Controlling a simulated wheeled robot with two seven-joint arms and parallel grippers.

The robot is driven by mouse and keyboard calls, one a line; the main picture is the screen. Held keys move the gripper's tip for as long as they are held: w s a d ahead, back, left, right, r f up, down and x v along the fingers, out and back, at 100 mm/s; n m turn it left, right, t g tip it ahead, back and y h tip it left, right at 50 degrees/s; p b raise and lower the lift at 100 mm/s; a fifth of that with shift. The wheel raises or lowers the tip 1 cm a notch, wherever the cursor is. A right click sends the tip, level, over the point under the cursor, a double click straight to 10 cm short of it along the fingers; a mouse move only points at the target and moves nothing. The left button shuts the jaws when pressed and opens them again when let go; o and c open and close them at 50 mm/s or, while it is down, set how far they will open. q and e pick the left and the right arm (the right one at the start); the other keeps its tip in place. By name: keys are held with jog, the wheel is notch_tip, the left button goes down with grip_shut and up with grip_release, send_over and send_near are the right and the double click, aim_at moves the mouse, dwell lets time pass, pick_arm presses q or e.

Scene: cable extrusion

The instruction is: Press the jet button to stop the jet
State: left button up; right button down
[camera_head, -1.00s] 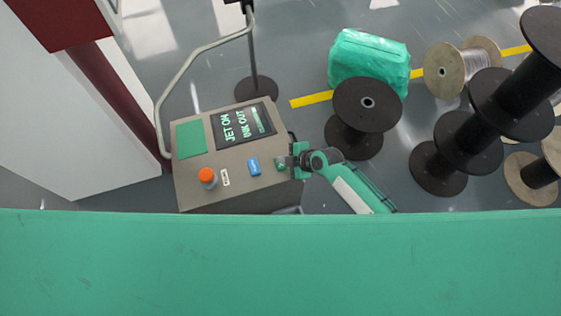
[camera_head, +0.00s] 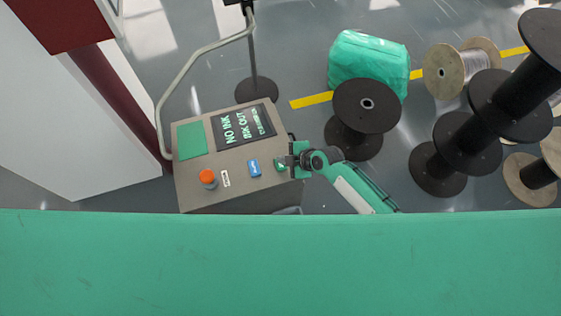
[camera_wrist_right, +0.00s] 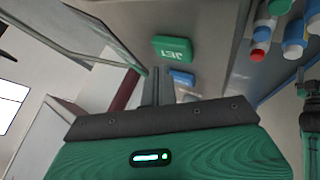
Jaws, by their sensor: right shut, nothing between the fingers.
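The grey machine console (camera_head: 200,166) stands left of centre in the head view, with a lit screen (camera_head: 243,126) reading "NO INK" and "INK OUT". The green jet button (camera_head: 281,166) is at the console's right edge, partly covered by my right gripper (camera_head: 287,161). In the right wrist view the green button (camera_wrist_right: 172,49) is marked "JET", and the shut, empty fingers (camera_wrist_right: 157,84) are just below it in the picture. I cannot tell whether the fingers touch it. My left gripper is not in view.
A blue button (camera_head: 254,167) and an orange knob (camera_head: 207,178) sit on the console. A bent pale rail (camera_head: 180,82) rises behind it. Black reels (camera_head: 366,105) and a green-wrapped bundle (camera_head: 368,62) stand right. Coloured containers (camera_wrist_right: 292,35) show in the right wrist view.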

notch_tip(320, 180, up, 5)
jog(key=p, duration=0.3)
jog(key=shift+p, duration=0.3)
jog(key=shift+s, duration=0.1)
dwell(0.8)
